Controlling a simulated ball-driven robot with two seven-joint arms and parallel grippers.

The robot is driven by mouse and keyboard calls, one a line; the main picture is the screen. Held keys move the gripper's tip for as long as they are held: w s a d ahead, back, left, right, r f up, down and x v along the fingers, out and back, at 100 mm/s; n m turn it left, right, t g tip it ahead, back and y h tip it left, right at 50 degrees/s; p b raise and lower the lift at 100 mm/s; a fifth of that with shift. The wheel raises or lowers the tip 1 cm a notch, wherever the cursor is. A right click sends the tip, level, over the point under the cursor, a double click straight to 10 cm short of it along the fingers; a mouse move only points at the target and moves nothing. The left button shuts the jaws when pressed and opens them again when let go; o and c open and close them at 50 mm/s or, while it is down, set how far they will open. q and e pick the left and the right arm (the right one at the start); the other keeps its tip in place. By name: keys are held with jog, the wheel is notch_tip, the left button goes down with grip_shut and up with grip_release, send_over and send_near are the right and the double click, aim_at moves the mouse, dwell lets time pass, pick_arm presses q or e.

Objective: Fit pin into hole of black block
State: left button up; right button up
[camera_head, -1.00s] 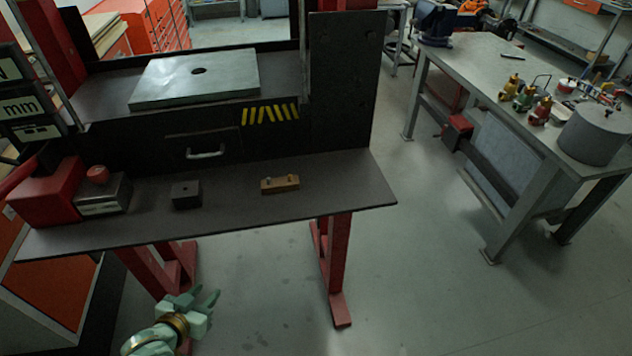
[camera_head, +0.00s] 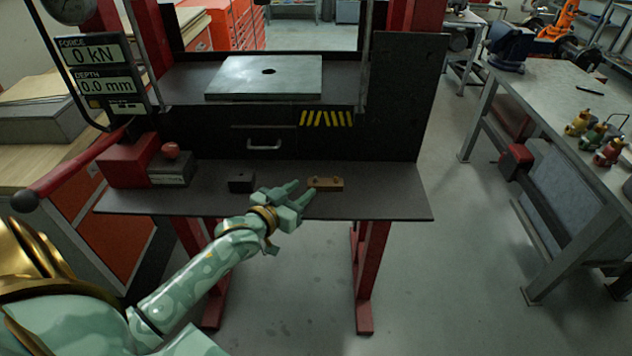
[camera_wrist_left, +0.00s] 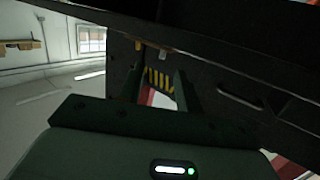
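The black block (camera_head: 241,183) sits on the dark shelf of the press, with a small dark spot on its top. To its right lies a small wooden block (camera_head: 326,184) with small light bits on top; whether one is the pin is too small to tell. My left gripper (camera_head: 302,193) is in front of the shelf, fingers spread and pointing toward the wooden block, empty. In the left wrist view its two fingers (camera_wrist_left: 158,92) stand apart with nothing between them. My right gripper is not in view.
The dark shelf (camera_head: 390,200) has free room at its right end. A red box (camera_head: 128,160) and a base with a red knob (camera_head: 170,165) stand at its left. A drawer with a handle (camera_head: 264,147) and a steel plate (camera_head: 265,77) are behind. A workbench (camera_head: 560,100) stands right.

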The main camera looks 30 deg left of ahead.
aim_at(314, 178)
pick_arm(q)
jog(key=w, duration=0.3)
jog(key=w+f+b, duration=0.1)
jog(key=w, duration=0.1)
jog(key=shift+a, duration=0.1)
jog(key=shift+r, duration=0.1)
grip_shut()
jog(key=shift+r, duration=0.1)
